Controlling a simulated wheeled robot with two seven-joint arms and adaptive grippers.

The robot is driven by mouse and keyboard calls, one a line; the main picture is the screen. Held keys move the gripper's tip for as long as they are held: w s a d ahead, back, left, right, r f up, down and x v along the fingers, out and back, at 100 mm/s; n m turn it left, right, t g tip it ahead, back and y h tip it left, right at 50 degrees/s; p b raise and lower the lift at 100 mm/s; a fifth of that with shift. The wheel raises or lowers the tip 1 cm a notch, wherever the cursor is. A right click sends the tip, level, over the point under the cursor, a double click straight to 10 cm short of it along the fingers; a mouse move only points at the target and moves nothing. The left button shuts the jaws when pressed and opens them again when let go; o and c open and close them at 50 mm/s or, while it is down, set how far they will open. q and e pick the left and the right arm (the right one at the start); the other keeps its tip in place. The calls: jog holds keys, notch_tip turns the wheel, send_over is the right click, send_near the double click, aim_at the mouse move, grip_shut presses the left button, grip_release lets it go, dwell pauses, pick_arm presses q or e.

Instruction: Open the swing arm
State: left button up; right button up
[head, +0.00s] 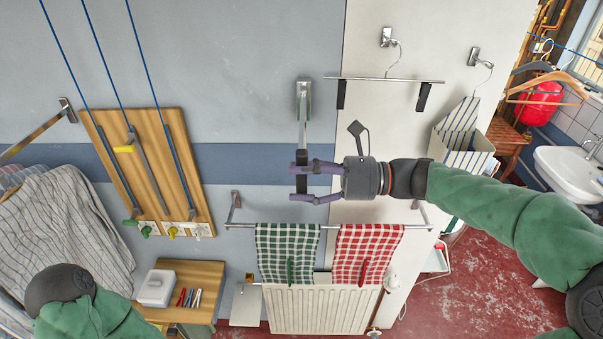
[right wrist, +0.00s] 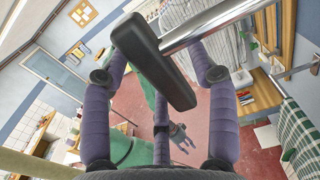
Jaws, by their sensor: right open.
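The swing arm is a metal bar (head: 303,128) hanging from a wall bracket (head: 303,92), with a black grip (head: 301,183) at its lower end. My right gripper (head: 302,181) is open at this grip, its purple fingers reaching in from the right. In the right wrist view the black grip (right wrist: 150,58) lies slantwise between the open fingers (right wrist: 165,75), with the metal bar (right wrist: 215,28) running to the upper right. I cannot tell whether the fingers touch it. My left arm shows at lower left in the head view; its gripper is outside that view.
A rail (head: 228,226) below carries a green checked cloth (head: 288,245) and a red checked cloth (head: 366,250), above a white radiator (head: 322,312). A clip hanger (head: 385,79) hangs above right. A wooden board (head: 175,160) with blue cords is at left.

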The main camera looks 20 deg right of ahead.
jog(key=shift+a, duration=0.1)
grip_shut()
jog(key=w+a+m+t+h+b, duration=0.1)
jog(key=w+a+m+t, duration=0.1)
jog(key=a, duration=0.7)
jog(key=shift+w+t+h, duration=0.3)
jog(key=shift+w+t, duration=0.4)
jog(key=shift+w, duration=0.35)
jog(key=shift+r, duration=0.1)
grip_release()
jog(key=shift+d, duration=0.15)
